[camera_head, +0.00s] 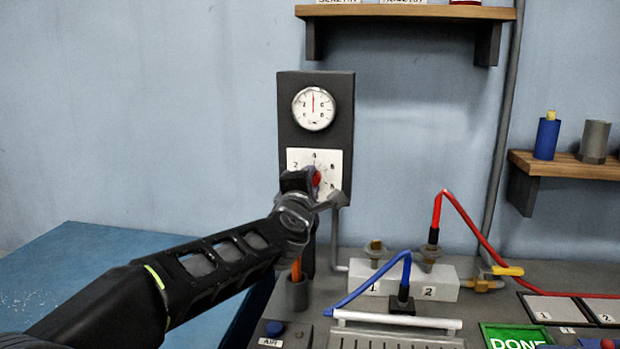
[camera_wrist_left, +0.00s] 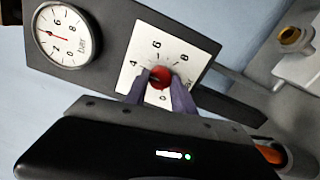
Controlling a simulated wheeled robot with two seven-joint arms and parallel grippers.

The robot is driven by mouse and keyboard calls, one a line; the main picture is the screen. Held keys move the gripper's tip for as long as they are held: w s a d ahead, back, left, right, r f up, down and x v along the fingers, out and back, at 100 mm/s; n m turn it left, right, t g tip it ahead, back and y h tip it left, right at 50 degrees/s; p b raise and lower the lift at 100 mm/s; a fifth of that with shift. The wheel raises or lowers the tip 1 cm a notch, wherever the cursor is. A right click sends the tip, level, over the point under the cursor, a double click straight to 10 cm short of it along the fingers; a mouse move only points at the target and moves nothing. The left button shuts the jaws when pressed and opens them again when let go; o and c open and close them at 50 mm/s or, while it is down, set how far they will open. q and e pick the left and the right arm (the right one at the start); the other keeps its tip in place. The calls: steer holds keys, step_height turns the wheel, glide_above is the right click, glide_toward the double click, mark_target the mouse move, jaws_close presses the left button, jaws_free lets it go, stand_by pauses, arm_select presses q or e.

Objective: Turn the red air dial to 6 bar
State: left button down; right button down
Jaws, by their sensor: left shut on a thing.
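The red air dial (camera_head: 317,178) sits on a white scale plate (camera_head: 300,158) with numbers, on a dark wall panel. My left gripper (camera_head: 316,186) is at the dial and partly covers it in the head view. In the left wrist view the red dial (camera_wrist_left: 160,76) is between the two fingertips (camera_wrist_left: 158,88), and the gripper is shut on it. The dial's pointer is too small to read surely. The round gauge (camera_head: 313,108) above has its red needle pointing about straight up. The gauge also shows in the left wrist view (camera_wrist_left: 66,36). My right gripper is out of view.
Below the panel is a grey cup (camera_head: 297,292) with an orange-handled thing. A white block (camera_head: 441,280) carries fittings, with red (camera_head: 468,222) and blue (camera_head: 380,291) hoses nearby. A green DONE button (camera_head: 516,337) is at front right. Shelves hang at right.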

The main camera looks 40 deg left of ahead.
arm_select(q)
steer(key=m+p, duration=0.5)
steer(key=m, duration=0.7)
steer(key=shift+d, duration=0.1)
stand_by(0.4)
steer(key=c, duration=1.1)
jaws_free()
steer(key=shift+o, duration=0.2)
